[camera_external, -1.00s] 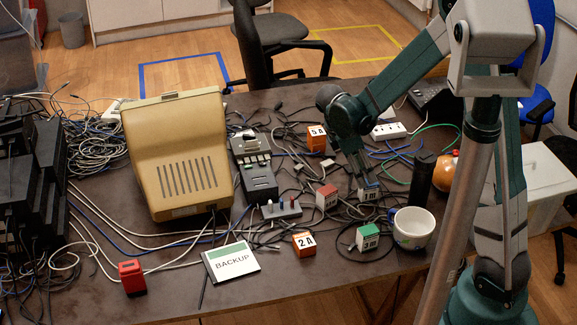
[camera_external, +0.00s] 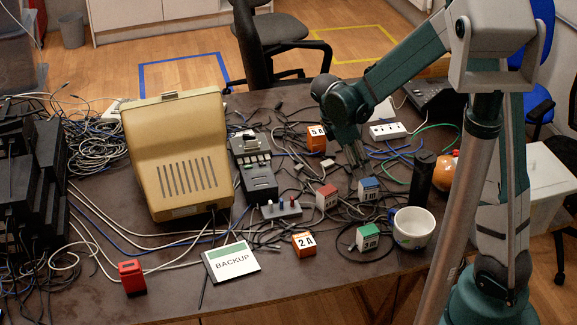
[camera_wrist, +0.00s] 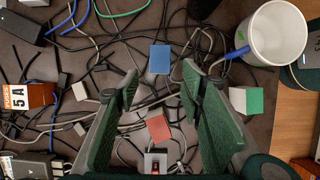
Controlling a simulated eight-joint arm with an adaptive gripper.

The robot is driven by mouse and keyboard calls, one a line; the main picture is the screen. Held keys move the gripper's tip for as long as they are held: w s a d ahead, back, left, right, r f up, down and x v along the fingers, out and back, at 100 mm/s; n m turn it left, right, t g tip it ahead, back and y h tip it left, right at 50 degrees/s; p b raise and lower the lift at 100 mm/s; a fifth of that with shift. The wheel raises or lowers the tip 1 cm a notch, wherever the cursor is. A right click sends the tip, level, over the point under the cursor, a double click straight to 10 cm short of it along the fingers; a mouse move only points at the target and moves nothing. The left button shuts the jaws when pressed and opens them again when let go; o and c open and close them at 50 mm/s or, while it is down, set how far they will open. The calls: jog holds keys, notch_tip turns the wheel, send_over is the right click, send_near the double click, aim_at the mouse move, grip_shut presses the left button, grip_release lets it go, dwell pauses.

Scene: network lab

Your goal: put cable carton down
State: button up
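Several small cartons with coloured tops stand on the dark table among the cables; I cannot tell by label which is the cable carton. A blue-topped carton (camera_external: 369,189) stands upright on the table, just below my gripper (camera_external: 359,158). It also shows in the wrist view (camera_wrist: 160,59), a little beyond the fingertips. My gripper's fingers are wide apart in the wrist view (camera_wrist: 160,88), with nothing held between them. A red-topped carton (camera_external: 327,197) stands to the left of the blue one, a green-topped carton (camera_external: 367,238) nearer the front edge.
A white mug (camera_external: 413,229) and a black cylinder (camera_external: 421,178) stand right of the blue-topped carton. Orange cartons marked 2A (camera_external: 304,244) and 5A (camera_external: 316,138) stand nearby. A beige case (camera_external: 178,165) is at left. Loose cables cover much of the table.

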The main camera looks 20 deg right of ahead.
jog(key=shift+r, duration=0.1)
jog(key=s+d+r+m+t+y, duration=0.2)
jog(key=s+d+r+m, duration=0.3)
jog(key=s+r+m, duration=0.4)
jog(key=s+d+r+m+t+y, duration=0.2)
jog(key=s+d+r+m+t, duration=0.3)
jog(key=s+r+m, duration=0.4)
jog(key=shift+s+d+r, duration=0.55)
jog(key=shift+s+d, duration=0.25)
jog(key=shift+s, duration=0.3)
jog(key=shift+o, duration=0.3)
dwell(1.5)
